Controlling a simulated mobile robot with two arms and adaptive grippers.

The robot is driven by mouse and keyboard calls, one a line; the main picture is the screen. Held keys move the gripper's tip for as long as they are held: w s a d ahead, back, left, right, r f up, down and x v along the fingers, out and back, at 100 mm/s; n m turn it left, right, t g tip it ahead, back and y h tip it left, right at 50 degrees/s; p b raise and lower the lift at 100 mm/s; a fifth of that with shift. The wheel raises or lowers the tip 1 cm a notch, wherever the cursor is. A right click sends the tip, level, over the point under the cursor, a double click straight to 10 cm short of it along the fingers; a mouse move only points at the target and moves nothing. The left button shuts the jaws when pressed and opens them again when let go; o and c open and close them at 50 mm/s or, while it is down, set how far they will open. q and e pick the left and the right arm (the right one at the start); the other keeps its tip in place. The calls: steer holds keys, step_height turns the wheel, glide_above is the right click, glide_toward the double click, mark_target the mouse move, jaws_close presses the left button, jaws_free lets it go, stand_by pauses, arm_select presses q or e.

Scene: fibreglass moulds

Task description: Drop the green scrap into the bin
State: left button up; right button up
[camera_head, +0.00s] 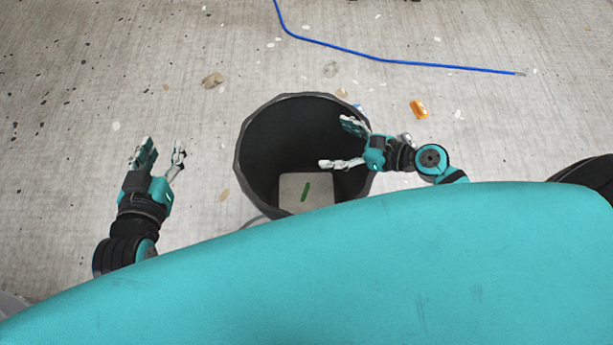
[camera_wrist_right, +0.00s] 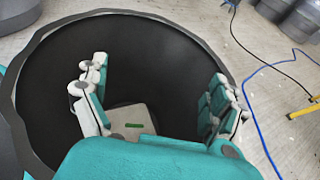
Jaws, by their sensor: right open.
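The black bin (camera_head: 262,150) stands on the floor in the middle of the head view. The green scrap (camera_head: 305,191) lies inside it, on a pale grey surface at the bottom; it also shows in the right wrist view (camera_wrist_right: 134,125). My right gripper (camera_head: 336,143) is open and empty over the bin's mouth. In the right wrist view its fingers (camera_wrist_right: 160,95) are spread wide, with the dark bin wall (camera_wrist_right: 130,60) behind them. My left gripper (camera_head: 165,150) is open and empty above the floor, left of the bin and apart from it.
A blue cable (camera_head: 400,62) runs across the floor at the back. An orange piece (camera_head: 418,109) and a tan lump (camera_head: 212,80) lie on the floor near the bin. Grey drums (camera_wrist_right: 290,20) stand at the upper right of the wrist view, with a yellow bar (camera_wrist_right: 303,109) below.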

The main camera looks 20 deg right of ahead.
steer(key=v, duration=0.4)
steer(key=shift+s+d+r, duration=0.15)
steer(key=shift+s+d, duration=0.1)
steer(key=shift+d, duration=0.05)
